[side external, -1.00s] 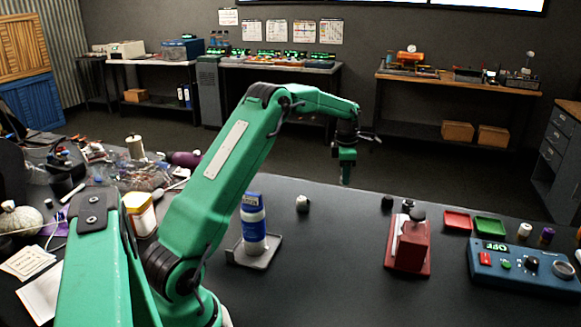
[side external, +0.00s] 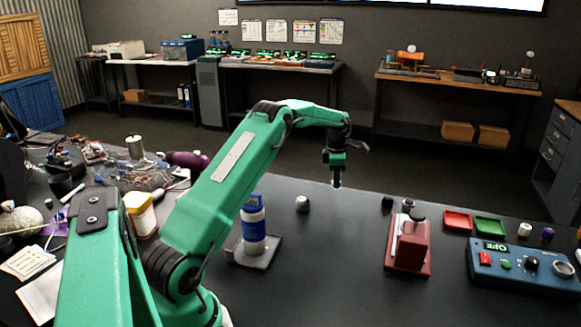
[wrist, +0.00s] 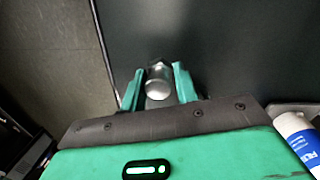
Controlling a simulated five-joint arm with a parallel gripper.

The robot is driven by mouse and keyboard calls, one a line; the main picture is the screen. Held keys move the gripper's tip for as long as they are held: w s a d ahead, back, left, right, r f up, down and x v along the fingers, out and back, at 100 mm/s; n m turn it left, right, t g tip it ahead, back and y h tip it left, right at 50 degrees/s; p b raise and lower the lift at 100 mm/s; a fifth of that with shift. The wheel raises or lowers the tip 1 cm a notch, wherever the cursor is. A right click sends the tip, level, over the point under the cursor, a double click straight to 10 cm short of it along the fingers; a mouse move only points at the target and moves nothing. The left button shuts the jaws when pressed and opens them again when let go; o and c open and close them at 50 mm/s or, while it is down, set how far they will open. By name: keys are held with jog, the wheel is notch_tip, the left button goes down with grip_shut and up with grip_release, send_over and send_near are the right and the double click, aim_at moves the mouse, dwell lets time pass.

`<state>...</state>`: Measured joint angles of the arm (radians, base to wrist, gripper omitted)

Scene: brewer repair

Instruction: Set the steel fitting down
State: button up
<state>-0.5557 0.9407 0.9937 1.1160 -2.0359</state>
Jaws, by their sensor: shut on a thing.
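The steel fitting (wrist: 158,82) is a short, shiny metal cylinder between my gripper's two green fingers in the wrist view. My gripper (wrist: 158,92) is shut on it. In the side view my gripper (side external: 337,182) points down near the far edge of the dark workbench (side external: 335,265). The fitting is too small there to make out clearly, and I cannot tell whether it touches the bench.
A blue and white bottle (side external: 253,225) stands on a grey holder to the left. A small pale-topped knob (side external: 302,204) stands nearer my gripper. A red fixture (side external: 408,245), red tray (side external: 457,221), green tray (side external: 489,226) and blue control box (side external: 525,265) are right. The middle front is clear.

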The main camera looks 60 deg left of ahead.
aim_at(328, 196)
jog(key=shift+s+a+f, duration=0.1)
jog(key=shift+a+f, duration=0.3)
jog(key=shift+a, duration=0.25)
jog(key=shift+w+a+f, duration=0.1)
jog(key=shift+a+f, duration=0.3)
jog(key=shift+a, duration=0.3)
jog(key=shift+s+a+f, duration=0.1)
jog(key=shift+a+f, duration=0.3)
jog(key=shift+a, duration=0.25)
jog(key=shift+f, duration=2)
jog(key=shift+f, duration=0.1)
jog(key=o, duration=1)
jog(key=r, duration=0.8)
jog(key=s+r, duration=0.1)
jog(key=r, duration=0.3)
jog(key=shift+d+r, duration=0.1)
jog(key=shift+d, duration=0.25)
